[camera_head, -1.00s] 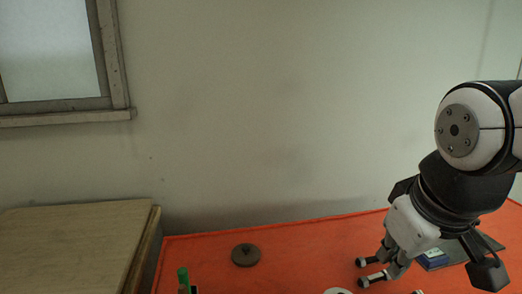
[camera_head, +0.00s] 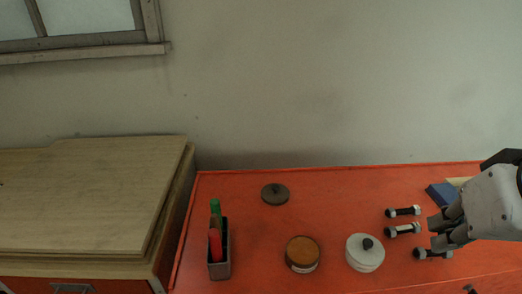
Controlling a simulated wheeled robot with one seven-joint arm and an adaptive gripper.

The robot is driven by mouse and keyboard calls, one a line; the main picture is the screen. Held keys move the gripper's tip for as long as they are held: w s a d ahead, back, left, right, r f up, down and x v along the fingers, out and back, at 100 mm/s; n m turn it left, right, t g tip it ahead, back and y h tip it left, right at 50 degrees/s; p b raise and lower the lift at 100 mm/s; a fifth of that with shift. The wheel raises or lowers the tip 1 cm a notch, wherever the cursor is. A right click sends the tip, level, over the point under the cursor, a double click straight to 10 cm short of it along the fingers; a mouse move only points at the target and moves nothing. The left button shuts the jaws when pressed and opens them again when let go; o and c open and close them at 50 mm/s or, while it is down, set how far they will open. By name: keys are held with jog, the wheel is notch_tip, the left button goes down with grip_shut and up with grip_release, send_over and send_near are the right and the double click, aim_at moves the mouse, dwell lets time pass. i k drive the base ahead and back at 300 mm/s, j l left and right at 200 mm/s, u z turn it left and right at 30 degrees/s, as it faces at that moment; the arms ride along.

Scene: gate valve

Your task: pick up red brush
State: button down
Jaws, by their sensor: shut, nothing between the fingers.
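A red handle (camera_head: 215,245), apparently the red brush, stands upright in a narrow grey holder (camera_head: 220,271) on the left part of the orange table. A green-topped item (camera_head: 215,207) stands in the same holder, just behind the red one. The lower ends of both are hidden inside the holder. My gripper (camera_head: 436,233) is at the right side of the view, far from the holder. It is shut and empty, with its fingers pointing left beside some bolts.
Bolts (camera_head: 403,211) lie near my gripper, with a blue box (camera_head: 441,194) behind. A brown-lidded jar (camera_head: 302,252) and a white pot (camera_head: 364,257) stand mid-table. A dark disc (camera_head: 275,194) lies farther back. A wooden top (camera_head: 90,200) adjoins on the left.

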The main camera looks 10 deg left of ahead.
aim_at(213, 233)
jog(key=k+j+u, duration=0.1)
jog(key=u, duration=0.3)
jog(key=j+u, duration=0.25)
jog(key=u, duration=0.2)
jog(key=k+j, duration=0.05)
